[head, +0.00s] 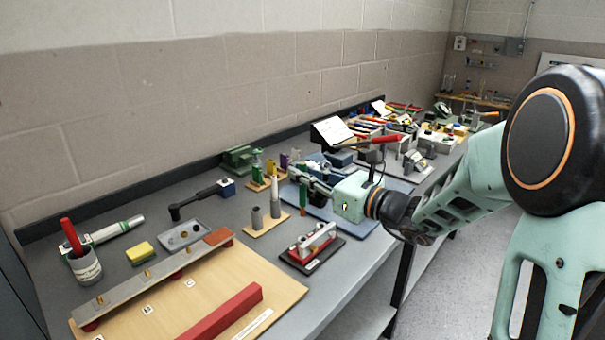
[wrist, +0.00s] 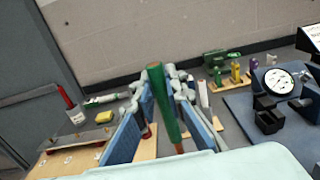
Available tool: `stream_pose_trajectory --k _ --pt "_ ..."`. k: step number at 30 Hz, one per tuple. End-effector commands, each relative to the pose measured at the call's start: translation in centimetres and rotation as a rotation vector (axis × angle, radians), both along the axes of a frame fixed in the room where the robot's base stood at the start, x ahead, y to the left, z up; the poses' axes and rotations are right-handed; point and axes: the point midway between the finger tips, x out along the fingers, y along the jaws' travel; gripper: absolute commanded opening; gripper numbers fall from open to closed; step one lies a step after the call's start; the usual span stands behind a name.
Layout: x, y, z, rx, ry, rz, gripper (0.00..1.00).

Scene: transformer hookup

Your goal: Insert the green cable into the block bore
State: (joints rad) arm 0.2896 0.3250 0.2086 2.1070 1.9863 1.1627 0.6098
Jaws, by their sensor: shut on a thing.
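My gripper (head: 298,177) is shut on a green cable (wrist: 158,95), a tapered green piece with a copper-orange end. In the wrist view the cable stands between the two blue finger pads, leaning slightly, with its orange end toward the camera. In the head view a green length of it (head: 303,198) hangs below the fingers, above the bench. I cannot make out which thing is the block, and no bore shows clearly. The fingers hide part of the bench behind them.
A wooden base with grey cylinders (head: 257,217) stands just left of my gripper. A black-based fixture (head: 314,249) is in front. A rack with green, yellow and purple upright pieces (wrist: 235,73) and a dial gauge (wrist: 279,81) stand beyond.

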Motion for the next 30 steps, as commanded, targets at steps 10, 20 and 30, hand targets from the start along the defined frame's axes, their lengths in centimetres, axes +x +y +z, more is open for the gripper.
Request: stream_pose_trajectory --k 10,20,30 --pt "0.0 0.0 -2.4 0.001 0.001 0.000 0.00" --pt "0.0 0.0 -5.5 0.001 -0.001 0.000 0.00" --pt "0.0 0.0 -6.0 0.001 -0.001 0.000 0.00"
